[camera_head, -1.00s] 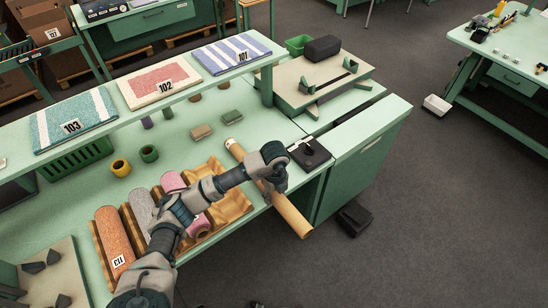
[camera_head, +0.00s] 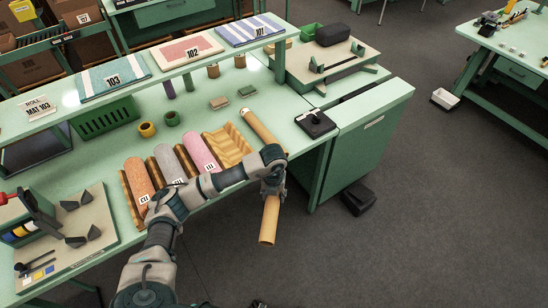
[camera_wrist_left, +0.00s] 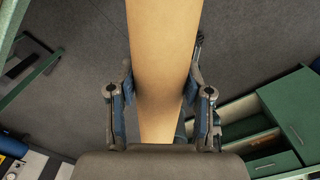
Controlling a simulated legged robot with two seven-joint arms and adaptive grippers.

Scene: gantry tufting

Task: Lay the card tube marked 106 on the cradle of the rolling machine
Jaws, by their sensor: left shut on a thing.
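My left gripper (camera_head: 272,185) is shut around a tan card tube (camera_head: 270,219), which hangs past the table's front edge over the floor. In the left wrist view the tube (camera_wrist_left: 163,40) lies between both fingers. No number is readable on it. Another tan tube stretch (camera_head: 263,131) lies on the tabletop behind my wrist; it does not line up with the held one and looks separate. The rolling machine (camera_head: 353,72) stands at the back right, a beige base with dark angled supports (camera_head: 318,65) as its cradle. The held tube is well in front of it.
A wooden grooved rack (camera_head: 232,146) holds several coloured rolls (camera_head: 203,153). A black device (camera_head: 315,123) sits on the table's right part. A shelf with mats (camera_head: 193,48) spans the back. A green cabinet (camera_head: 352,160) stands right; open floor lies in front.

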